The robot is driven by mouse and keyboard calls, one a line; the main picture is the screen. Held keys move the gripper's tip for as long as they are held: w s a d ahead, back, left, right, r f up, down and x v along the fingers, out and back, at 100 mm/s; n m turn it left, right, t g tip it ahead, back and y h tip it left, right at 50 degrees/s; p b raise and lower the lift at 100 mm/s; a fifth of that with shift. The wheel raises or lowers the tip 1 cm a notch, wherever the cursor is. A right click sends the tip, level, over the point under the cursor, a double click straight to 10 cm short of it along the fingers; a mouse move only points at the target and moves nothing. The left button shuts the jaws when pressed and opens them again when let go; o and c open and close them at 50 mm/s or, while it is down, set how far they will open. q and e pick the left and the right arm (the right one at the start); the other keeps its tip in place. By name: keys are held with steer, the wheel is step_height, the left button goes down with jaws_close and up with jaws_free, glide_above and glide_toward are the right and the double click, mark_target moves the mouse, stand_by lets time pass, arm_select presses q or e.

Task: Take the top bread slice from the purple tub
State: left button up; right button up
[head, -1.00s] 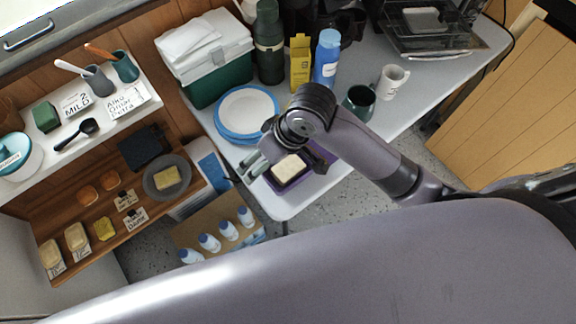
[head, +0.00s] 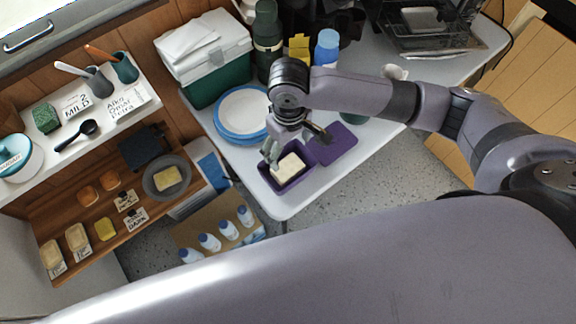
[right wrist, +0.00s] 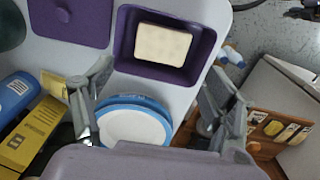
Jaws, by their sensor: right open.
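The purple tub (head: 268,180) stands near the table's front corner in the head view, and it also shows in the right wrist view (right wrist: 124,47). A pale bread slice (head: 289,167) lies in it; the slice also shows in the right wrist view (right wrist: 162,45). Whether more slices lie under it I cannot tell. My right gripper (head: 294,150) is open and empty, above the tub's back side in the head view. In the right wrist view its two fingers (right wrist: 152,98) are spread wide, with the tub beyond them. My left gripper is not in view.
A purple lid (head: 335,146) lies right of the tub. Blue-rimmed plates (head: 238,112) are stacked behind it. A yellow box (head: 299,48) and blue bottle (head: 326,48) stand further back. A shelf with bread and a grey plate (head: 150,188) is at left.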

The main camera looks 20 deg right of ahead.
mark_target(287, 166)
steer(key=f, duration=0.6)
steer(key=f+p, duration=0.1)
steer(key=f, duration=0.2)
steer(key=shift+w+a+f, duration=0.1)
steer(key=shift+w+a, duration=0.05)
steer(key=shift+a, duration=0.1)
steer(key=c, duration=0.8)
